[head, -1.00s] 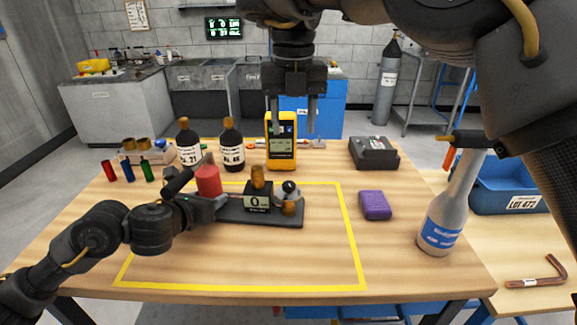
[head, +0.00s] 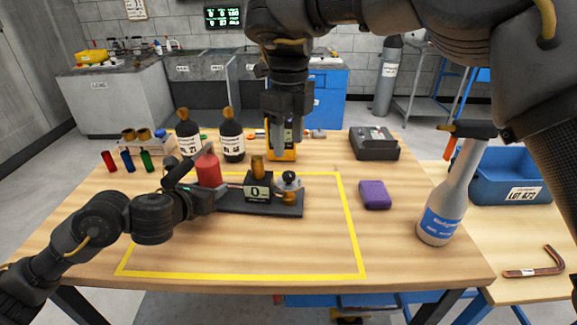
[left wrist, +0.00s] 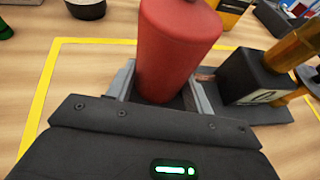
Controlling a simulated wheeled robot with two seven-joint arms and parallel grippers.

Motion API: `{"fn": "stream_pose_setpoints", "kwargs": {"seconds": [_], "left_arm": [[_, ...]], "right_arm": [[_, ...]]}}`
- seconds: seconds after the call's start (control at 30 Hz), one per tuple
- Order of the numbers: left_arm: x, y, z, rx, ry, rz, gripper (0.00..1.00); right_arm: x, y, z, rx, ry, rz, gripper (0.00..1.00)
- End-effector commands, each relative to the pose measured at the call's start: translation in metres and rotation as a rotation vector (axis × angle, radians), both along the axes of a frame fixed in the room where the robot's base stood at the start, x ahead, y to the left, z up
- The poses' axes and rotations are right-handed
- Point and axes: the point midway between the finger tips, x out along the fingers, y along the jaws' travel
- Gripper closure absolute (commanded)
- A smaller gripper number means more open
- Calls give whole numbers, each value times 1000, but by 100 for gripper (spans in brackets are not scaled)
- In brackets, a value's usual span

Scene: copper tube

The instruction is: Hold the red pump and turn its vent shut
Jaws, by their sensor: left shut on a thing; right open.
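The red pump has a red cylinder (head: 208,170) on a dark base plate (head: 230,208), with a black block (head: 258,188) reading 0 and a brass cap on top. A small grey and black knob (head: 290,179) with brass below it sits at the plate's right end; I cannot tell for certain which part is the vent. My left gripper (head: 207,196) is shut on the red cylinder low down; in the left wrist view its jaws stand either side of the cylinder (left wrist: 175,50). My right gripper (head: 286,138) is open and empty, pointing down, above and behind the knob.
A yellow meter (head: 281,152) stands behind my right gripper. Two dark bottles (head: 231,138) stand behind the pump. A purple block (head: 375,195) and a spray bottle (head: 445,205) stand to the right. The yellow-outlined area in front of the pump is clear.

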Motion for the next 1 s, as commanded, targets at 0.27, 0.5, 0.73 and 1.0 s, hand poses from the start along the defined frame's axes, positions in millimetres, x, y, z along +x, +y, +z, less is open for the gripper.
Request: {"fn": "stream_pose_setpoints", "kwargs": {"seconds": [0.27, 0.5, 0.73, 1.0], "left_arm": [[1, 0, 2, -3, -3, 2, 100], [1, 0, 2, -3, -3, 2, 100], [1, 0, 2, -3, -3, 2, 100], [1, 0, 2, -3, -3, 2, 100]], "right_arm": [[-1, 0, -52, 1, 4, 1, 51], [0, 0, -72, 1, 1, 0, 51], [0, 0, -74, 1, -1, -1, 51], [0, 0, -73, 1, -1, -1, 75]]}}
